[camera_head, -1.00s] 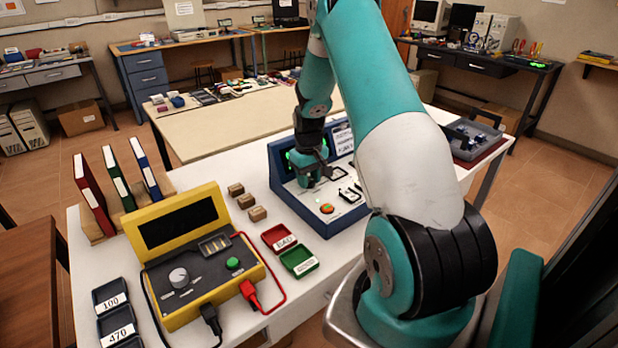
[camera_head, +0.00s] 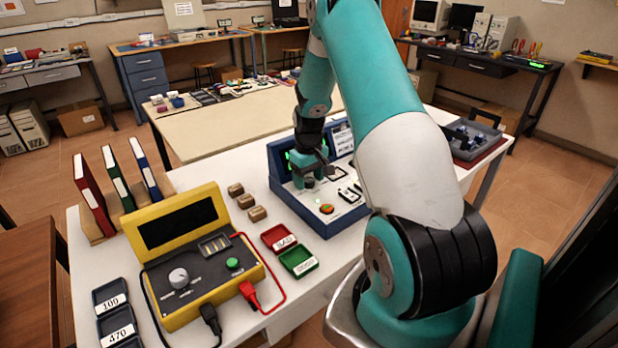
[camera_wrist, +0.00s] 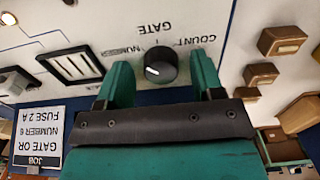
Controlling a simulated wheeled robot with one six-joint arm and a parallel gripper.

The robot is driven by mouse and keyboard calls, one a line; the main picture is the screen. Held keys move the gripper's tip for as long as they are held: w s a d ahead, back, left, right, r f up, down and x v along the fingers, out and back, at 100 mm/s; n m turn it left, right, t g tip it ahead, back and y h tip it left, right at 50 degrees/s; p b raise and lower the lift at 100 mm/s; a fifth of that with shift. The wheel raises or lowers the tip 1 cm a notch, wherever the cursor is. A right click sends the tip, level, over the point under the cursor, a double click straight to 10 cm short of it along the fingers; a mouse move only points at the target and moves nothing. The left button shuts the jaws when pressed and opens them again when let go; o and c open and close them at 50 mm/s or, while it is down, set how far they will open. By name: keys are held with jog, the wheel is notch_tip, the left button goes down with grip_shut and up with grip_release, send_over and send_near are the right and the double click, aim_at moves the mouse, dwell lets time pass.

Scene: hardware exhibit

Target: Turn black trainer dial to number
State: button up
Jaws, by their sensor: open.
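The black trainer dial (camera_wrist: 161,66) sits on the white panel of the blue trainer (camera_head: 342,213). The labels NUMBER, GATE and COUNT are printed around it, upside down in the wrist view. Its white pointer mark is on the dial's left side in that view, toward the NUMBER side. My gripper (camera_wrist: 161,78) is open, with one teal finger left of the dial and one right, and gaps to both. In the head view my gripper (camera_head: 308,181) is over the left part of the trainer panel.
Small brown blocks (camera_wrist: 280,41) lie at the right. A yellow meter (camera_head: 200,258), red tray (camera_head: 279,237) and green tray (camera_head: 299,261) stand left and in front of the trainer.

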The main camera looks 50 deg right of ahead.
aim_at(309, 179)
notch_tip(309, 179, up, 17)
jog(key=b, duration=0.1)
jog(key=shift+r, duration=0.2)
dwell(0.6)
